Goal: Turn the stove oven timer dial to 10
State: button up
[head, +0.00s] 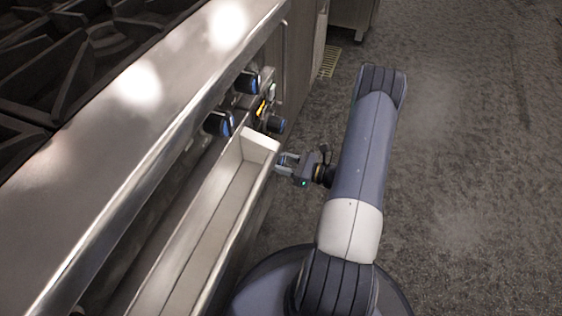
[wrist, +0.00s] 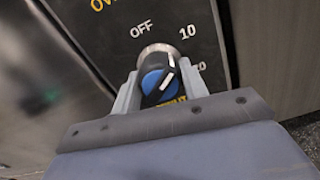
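The timer dial (wrist: 158,82) is a round black knob with a blue face and a white pointer line, on a dark panel. In the wrist view the pointer leans up and to the right, between the printed OFF and 10 marks. My gripper (wrist: 160,92) is open, with one finger on each side of the dial in this view. I cannot tell whether the fingers touch it. In the head view my gripper (head: 282,162) points left at the stove front, beside the end of a long tray. A dark knob (head: 276,125) stands just above it there.
The stove (head: 150,95) with its bright metal edge fills the left. Other blue-ringed knobs (head: 218,123) sit on its front. The long open tray (head: 215,225) juts out below them, close to my gripper. The grey floor (head: 465,160) on the right is clear.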

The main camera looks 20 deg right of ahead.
jog(key=c, duration=0.4)
jog(key=shift+m, duration=0.7)
jog(key=o, duration=0.9)
jog(key=shift+o, duration=0.2)
jog(key=shift+d, duration=0.1)
jog(key=p+v, duration=0.2)
jog(key=v, duration=0.8)
jog(key=shift+s+d, duration=0.2)
jog(key=shift+s, duration=0.1)
